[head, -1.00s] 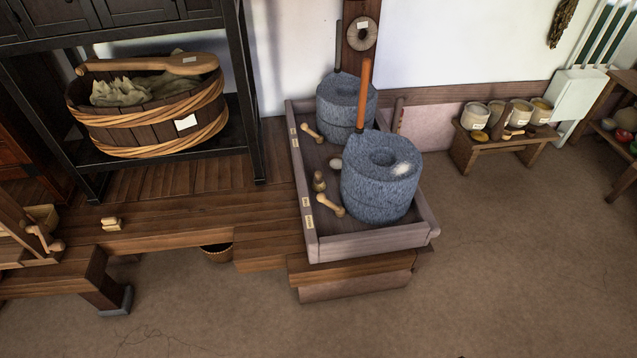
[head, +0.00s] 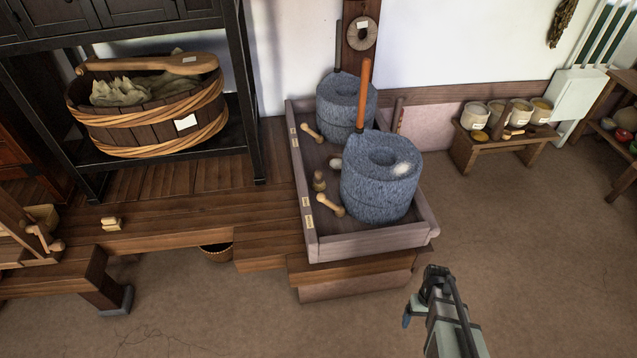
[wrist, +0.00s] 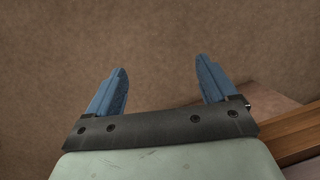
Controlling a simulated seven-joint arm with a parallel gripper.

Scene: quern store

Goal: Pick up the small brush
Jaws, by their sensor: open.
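A small brown object (head: 319,181), perhaps the small brush, stands in the wooden tray between the left wall and the front millstone. It is too small to tell its bristles. Two pale wooden tools, one toward the back (head: 311,132) and one in front (head: 331,205), lie near it; either could be a brush handle. My gripper (head: 407,320) is over the floor in front of the tray, well apart from these things. In the wrist view its blue fingers (wrist: 160,84) are spread, with only floor between them.
The front grey millstone (head: 380,190) with an upright orange handle (head: 364,92) and a rear millstone (head: 346,105) fill much of the tray (head: 365,246). A low bench (head: 500,154) with several pots stands at right. The floor in front is clear.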

